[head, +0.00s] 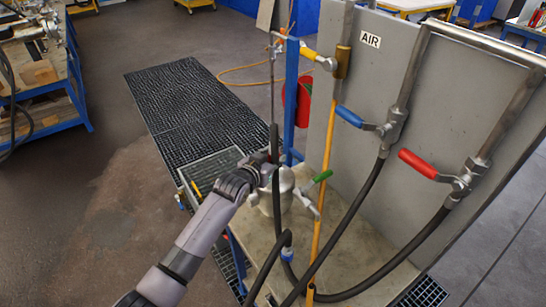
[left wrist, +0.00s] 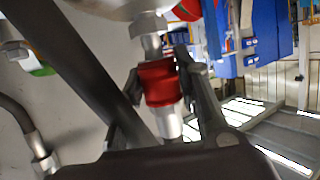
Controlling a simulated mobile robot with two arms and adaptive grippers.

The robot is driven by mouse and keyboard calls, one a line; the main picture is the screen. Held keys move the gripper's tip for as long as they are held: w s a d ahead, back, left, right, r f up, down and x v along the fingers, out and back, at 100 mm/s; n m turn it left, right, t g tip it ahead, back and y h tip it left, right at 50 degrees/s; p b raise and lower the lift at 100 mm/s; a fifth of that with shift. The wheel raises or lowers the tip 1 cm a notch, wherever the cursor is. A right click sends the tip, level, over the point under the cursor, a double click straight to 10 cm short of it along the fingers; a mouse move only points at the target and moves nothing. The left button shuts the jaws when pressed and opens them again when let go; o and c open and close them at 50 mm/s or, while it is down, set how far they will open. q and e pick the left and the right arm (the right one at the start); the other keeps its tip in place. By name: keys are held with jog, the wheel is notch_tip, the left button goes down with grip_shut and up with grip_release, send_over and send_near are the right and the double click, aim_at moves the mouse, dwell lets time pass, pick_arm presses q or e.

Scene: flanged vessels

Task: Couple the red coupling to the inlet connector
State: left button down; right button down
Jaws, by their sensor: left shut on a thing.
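My left gripper (head: 268,168) reaches in from the left to the silver vessel (head: 284,190). In the left wrist view its fingers (left wrist: 163,88) are shut on the red coupling (left wrist: 159,84), with a silver piece (left wrist: 169,123) at its near end. My right gripper is in neither view.
A grey panel (head: 372,80) carries valves with a blue handle (head: 350,116) and a red handle (head: 417,163), with black hoses (head: 372,190) hanging down. A green handle (head: 317,182) is beside the vessel. A black hose (left wrist: 75,70) crosses close to the gripper.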

pick_arm(q)
jog(key=shift+f+b, duration=0.75)
jog(key=shift+f, duration=0.4)
jog(key=c, duration=1.1)
grip_release()
